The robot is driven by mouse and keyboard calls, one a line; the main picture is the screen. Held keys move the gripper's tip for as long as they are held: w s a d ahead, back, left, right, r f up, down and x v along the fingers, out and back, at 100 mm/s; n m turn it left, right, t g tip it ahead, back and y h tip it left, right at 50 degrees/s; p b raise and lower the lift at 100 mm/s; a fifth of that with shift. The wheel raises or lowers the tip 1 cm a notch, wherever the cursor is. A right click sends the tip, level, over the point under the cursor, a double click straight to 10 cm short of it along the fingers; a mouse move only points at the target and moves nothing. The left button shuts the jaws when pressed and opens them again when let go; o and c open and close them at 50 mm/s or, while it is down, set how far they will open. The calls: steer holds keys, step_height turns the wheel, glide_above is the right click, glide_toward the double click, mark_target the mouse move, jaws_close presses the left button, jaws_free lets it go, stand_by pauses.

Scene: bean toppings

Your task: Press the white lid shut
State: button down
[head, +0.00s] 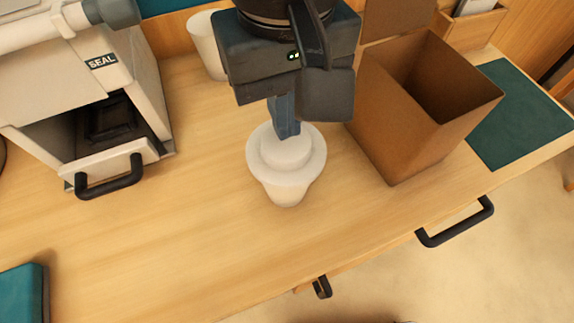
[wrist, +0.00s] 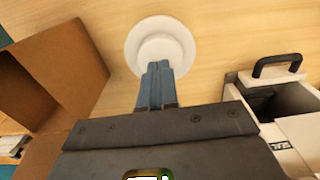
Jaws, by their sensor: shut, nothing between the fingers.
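The white lid (head: 308,165) sits on top of a white cup (head: 285,193) that stands upright on the wooden counter. The lid has a wide round rim and a raised middle. My gripper (head: 288,134) is shut and empty, pointing down with its blue fingertips at the raised middle of the lid. In the wrist view the lid (wrist: 160,47) lies just beyond the fingertips (wrist: 158,66), which overlap its near part. I cannot tell whether the fingertips touch it or whether the lid is fully seated. The cup's body is hidden in the wrist view.
An open brown box (head: 410,130) stands close on the right. A sealing machine (head: 100,90) with a black handle is at the left. Another white cup (head: 206,45) stands behind my gripper. A teal mat (head: 515,115) lies at the right.

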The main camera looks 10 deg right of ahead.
steer(key=shift+f+b, duration=0.35)
steer(key=shift+f, duration=0.45)
stand_by(0.4)
step_height(320, 180, up, 5)
steer(key=p, duration=0.5)
steer(key=shift+f, duration=0.2)
